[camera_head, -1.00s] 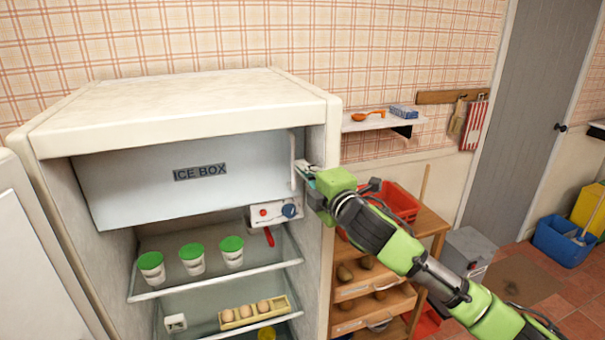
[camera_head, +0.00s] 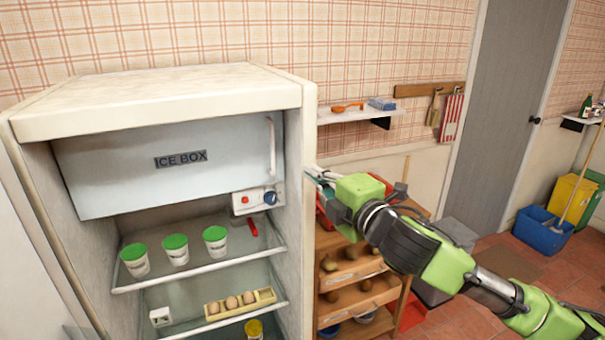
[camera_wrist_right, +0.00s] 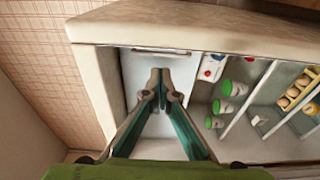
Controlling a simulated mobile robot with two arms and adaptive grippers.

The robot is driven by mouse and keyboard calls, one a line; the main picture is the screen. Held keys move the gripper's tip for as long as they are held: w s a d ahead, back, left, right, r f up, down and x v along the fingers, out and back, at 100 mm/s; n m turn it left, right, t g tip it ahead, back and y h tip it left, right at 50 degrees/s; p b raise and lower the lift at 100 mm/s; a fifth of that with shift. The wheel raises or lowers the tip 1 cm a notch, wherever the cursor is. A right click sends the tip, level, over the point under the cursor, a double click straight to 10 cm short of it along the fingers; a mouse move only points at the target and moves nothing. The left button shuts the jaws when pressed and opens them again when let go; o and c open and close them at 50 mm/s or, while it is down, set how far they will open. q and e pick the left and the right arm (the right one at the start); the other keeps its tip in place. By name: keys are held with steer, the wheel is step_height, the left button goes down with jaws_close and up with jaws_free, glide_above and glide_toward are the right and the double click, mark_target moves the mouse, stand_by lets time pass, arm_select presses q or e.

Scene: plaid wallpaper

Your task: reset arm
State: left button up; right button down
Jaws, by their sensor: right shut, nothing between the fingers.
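My right gripper (camera_head: 318,178) is at the right side wall of the open fridge (camera_head: 165,97), just outside it in the head view. Its fingers are together and empty, as the right wrist view (camera_wrist_right: 160,85) shows, pointing toward the ice box door. The ice box door (camera_head: 165,165) is shut, with its label facing out and a vertical white handle (camera_head: 271,146) at its right edge. The gripper is apart from the handle. The left gripper is not in view.
Several green-lidded tubs (camera_head: 175,250) stand on the fridge shelf, with an egg tray (camera_head: 240,304) below. A wooden shelf unit (camera_head: 355,300) stands right of the fridge, under a wall shelf (camera_head: 355,114). Blue and yellow bins (camera_head: 543,230) stand at the far right.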

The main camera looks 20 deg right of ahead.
steer(key=s+a+f+m+g, duration=0.1)
steer(key=s+f+m+g, duration=0.15)
steer(key=f, duration=0.55)
steer(key=s+a+f+m+g+h, duration=0.1)
steer(key=s+f+m+g, duration=0.2)
steer(key=f, duration=0.5)
steer(key=s+a+f+m+g, duration=0.1)
steer(key=s+a+f+m, duration=0.2)
steer(key=f, duration=0.6)
steer(key=s+a+f+m+g, duration=0.1)
steer(key=s+f+m+g, duration=0.3)
steer(key=s+f, duration=0.7)
steer(key=s+a+f+m+g, duration=0.1)
steer(key=s+f+m+g, duration=0.4)
steer(key=s, duration=0.9)
step_height(320, 180, down, 28)
steer(key=s+b, duration=0.1)
steer(key=s, duration=0.1)
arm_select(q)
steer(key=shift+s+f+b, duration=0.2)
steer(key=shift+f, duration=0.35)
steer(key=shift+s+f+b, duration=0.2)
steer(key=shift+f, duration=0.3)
arm_select(e)
steer(key=s+d+f+g, duration=0.1)
steer(key=s+d+f, duration=0.1)
steer(key=s+f, duration=1.4)
steer(key=shift+s+d+f+n+h, duration=0.3)
steer(key=shift+d+f+n, duration=0.1)
steer(key=shift+n, duration=0.05)
